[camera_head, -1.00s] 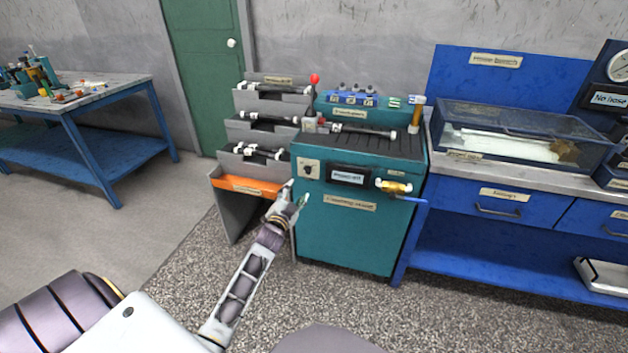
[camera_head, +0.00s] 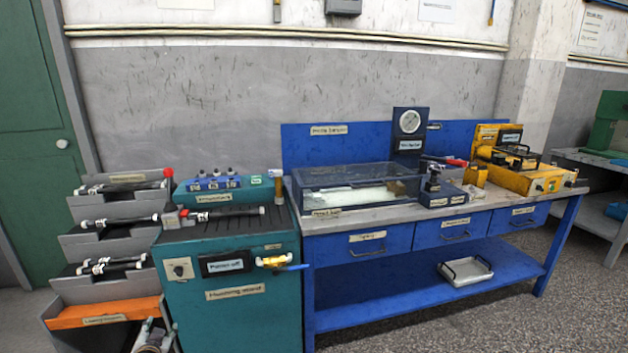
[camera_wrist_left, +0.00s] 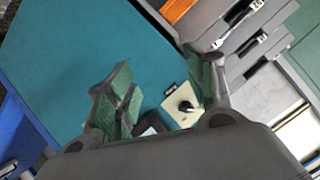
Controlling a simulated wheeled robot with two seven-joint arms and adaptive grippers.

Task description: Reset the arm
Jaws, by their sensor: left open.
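My left gripper (camera_head: 152,336) shows at the bottom left of the head view, low in front of the storage rack and the teal stand. In the left wrist view its two green-padded fingers (camera_wrist_left: 166,92) are spread apart with nothing between them. The teal stand (camera_head: 236,318) lies beyond the fingers. Its knob on a light plate (camera_head: 179,269) also shows in the left wrist view (camera_wrist_left: 185,106), near the right finger. My right gripper is not in view.
The grey rack (camera_head: 85,248) with hoses and an orange shelf (camera_head: 105,312) stands left of the teal stand. A yellow valve with a blue handle (camera_head: 277,262) juts from the stand's front. A blue workbench (camera_head: 420,325) carries a clear-walled tank (camera_head: 350,187). Floor in front is clear.

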